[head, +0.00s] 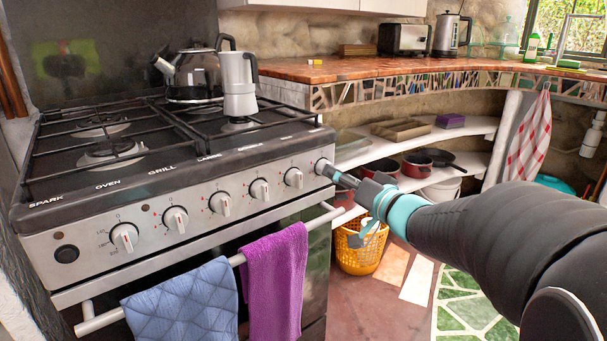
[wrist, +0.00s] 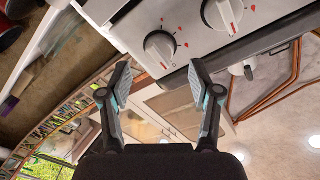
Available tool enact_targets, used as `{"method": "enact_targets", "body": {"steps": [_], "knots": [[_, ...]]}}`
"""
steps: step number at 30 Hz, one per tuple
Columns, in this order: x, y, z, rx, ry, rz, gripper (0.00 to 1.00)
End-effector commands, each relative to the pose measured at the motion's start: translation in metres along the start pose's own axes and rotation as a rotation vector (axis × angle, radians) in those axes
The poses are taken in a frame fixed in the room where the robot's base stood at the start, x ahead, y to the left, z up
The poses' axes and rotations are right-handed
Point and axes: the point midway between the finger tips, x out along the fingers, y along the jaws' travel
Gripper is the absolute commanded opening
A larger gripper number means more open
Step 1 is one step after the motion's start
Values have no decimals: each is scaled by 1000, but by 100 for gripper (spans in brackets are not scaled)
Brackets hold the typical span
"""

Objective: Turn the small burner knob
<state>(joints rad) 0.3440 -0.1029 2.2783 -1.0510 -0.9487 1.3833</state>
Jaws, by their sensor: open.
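The stove's front panel (head: 150,241) carries a row of silver knobs with red marks. In the wrist view, this knob (wrist: 160,47) shows just beyond and between the spread fingertips of my gripper (wrist: 159,70). The gripper is open and empty; contact with the knob cannot be told. The neighbouring knob (head: 294,177) also shows in the wrist view (wrist: 222,13). The label words above the right-hand knobs are too small to read.
Below the knobs, a rail (head: 88,325) holds a blue towel (head: 185,303) and a purple towel (head: 274,280). A moka pot (head: 239,85) and a kettle (head: 192,75) stand on the hob. Shelves with pots (head: 417,165) and a yellow basket (head: 360,250) lie right of the stove.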

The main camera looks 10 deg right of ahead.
Motion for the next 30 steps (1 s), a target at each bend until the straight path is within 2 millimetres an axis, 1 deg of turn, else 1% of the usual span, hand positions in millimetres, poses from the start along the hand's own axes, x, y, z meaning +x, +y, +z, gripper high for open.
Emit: {"method": "enact_targets", "body": {"steps": [1, 3, 6, 9, 13, 20, 21, 23, 24, 26, 27, 30], "knots": [[10, 0, 2, 0, -3, -3, 63], [19, 0, 2, 0, -2, -2, 63], [30, 0, 1, 0, -2, 0, 63], [37, 0, 1, -1, -1, -1, 63], [40, 0, 0, 0, 0, 0, 63], [40, 0, 0, 0, 0, 1, 63], [40, 0, 0, -1, 0, 1, 53], [40, 0, 0, -1, 0, 1, 38], [40, 0, 0, -1, 0, 1, 28], [40, 0, 0, -1, 0, 1, 13], [40, 0, 0, -1, 0, 1, 3], [40, 0, 0, -1, 0, 0, 3]]}}
